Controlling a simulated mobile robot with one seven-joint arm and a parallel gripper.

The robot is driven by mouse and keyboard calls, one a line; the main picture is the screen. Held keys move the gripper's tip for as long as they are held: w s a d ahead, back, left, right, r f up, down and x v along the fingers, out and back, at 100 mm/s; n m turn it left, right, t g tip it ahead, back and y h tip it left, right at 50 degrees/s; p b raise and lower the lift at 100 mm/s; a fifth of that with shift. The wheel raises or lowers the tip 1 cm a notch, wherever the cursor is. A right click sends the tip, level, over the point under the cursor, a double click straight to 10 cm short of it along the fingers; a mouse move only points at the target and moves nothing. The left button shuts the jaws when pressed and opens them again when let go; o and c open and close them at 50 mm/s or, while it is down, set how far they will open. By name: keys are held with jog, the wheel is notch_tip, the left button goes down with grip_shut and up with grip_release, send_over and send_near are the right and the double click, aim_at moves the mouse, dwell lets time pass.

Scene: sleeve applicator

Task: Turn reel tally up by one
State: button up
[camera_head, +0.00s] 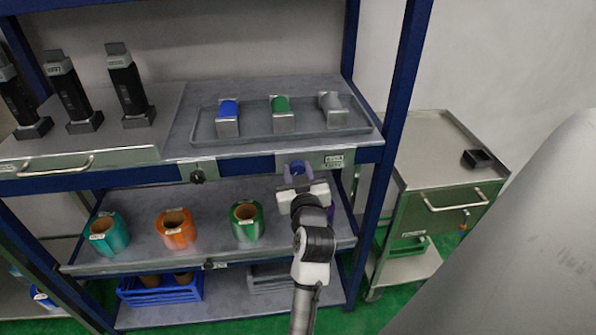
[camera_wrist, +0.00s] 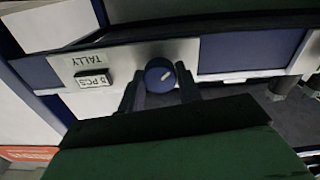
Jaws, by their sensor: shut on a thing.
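The reel tally is a light plate (camera_wrist: 118,62) on the shelf's front edge. It has a round blue knob (camera_wrist: 160,75) with a pale mark and a small counter window (camera_wrist: 93,79). The lettering is upside down in the wrist view: "TALLY" and a number with "PCS", the digit too small to read surely. In the head view the knob (camera_head: 297,167) sits left of the counter window (camera_head: 334,160). My gripper (camera_head: 298,180) is shut on the knob. In the wrist view its fingers (camera_wrist: 161,92) stand on either side of the knob.
Above is a tray (camera_head: 205,132) with blue, green and grey rolls. Teal (camera_head: 108,234), orange (camera_head: 175,229) and green (camera_head: 247,222) reels stand on the lower shelf. A blue post (camera_head: 398,110) and metal cart (camera_head: 440,165) are at the right. A second knob (camera_head: 198,177) is left.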

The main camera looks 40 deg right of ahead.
jog(key=m+p, duration=0.1)
jog(key=m, duration=0.2)
jog(key=shift+r+m, duration=0.1)
jog(key=shift+m, duration=0.3)
jog(key=shift+m+p, duration=0.85)
jog(key=shift+m, duration=1.15)
jog(key=o, duration=1)
jog(key=shift+s+a+f, duration=0.2)
jog(key=shift+s, duration=0.25)
jog(key=b+v, duration=0.2)
jog(key=v, duration=1)
jog(key=shift+s+a, duration=0.3)
